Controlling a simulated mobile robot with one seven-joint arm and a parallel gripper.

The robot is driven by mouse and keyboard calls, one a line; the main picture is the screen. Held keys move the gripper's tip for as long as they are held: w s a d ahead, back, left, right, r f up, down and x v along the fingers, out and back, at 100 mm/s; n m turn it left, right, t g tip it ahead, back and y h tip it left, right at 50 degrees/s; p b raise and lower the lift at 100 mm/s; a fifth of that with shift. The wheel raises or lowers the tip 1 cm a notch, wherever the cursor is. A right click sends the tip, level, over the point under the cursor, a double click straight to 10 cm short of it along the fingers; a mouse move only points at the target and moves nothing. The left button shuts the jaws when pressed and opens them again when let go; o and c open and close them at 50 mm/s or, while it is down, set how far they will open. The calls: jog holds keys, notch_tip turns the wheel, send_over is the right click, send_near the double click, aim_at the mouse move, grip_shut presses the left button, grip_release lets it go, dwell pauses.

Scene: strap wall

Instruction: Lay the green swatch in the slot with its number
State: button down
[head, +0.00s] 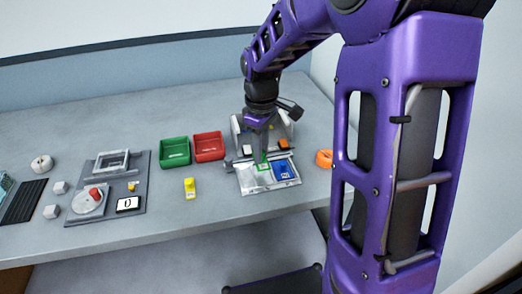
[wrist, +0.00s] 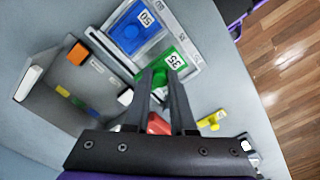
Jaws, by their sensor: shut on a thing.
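The green swatch (wrist: 184,72), marked 35, is at the tips of my gripper (wrist: 160,76) in the wrist view. My gripper's fingers are shut on it. In the head view the green swatch (head: 264,167) shows just below my gripper (head: 262,155), at the grey slotted tray (head: 256,187). A blue swatch (wrist: 130,32), marked 50, lies in the neighbouring slot; it also shows in the head view (head: 284,169). The fingers hide part of the green swatch. I cannot tell whether it rests on the slot floor.
A green bin (head: 175,152) and a red bin (head: 209,146) stand left of the tray. A yellow object (head: 190,188) stands in front of them. A grey stand with an orange block (wrist: 78,54) and a white block (wrist: 125,97) is behind the tray. An orange ring (head: 324,158) lies right.

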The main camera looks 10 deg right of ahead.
aim_at(263, 163)
jog(key=shift+d+f, duration=0.15)
jog(key=shift+d, duration=0.1)
notch_tip(263, 163, down, 2)
jog(key=shift+f+b, duration=0.15)
jog(key=shift+b, duration=1)
jog(key=shift+f+b, duration=0.45)
jog(key=shift+f, duration=0.45)
jog(key=shift+f, duration=0.2)
jog(key=c, duration=0.7)
grip_release()
jog(key=shift+o, duration=0.4)
jog(key=o, duration=0.3)
jog(key=shift+o, duration=0.2)
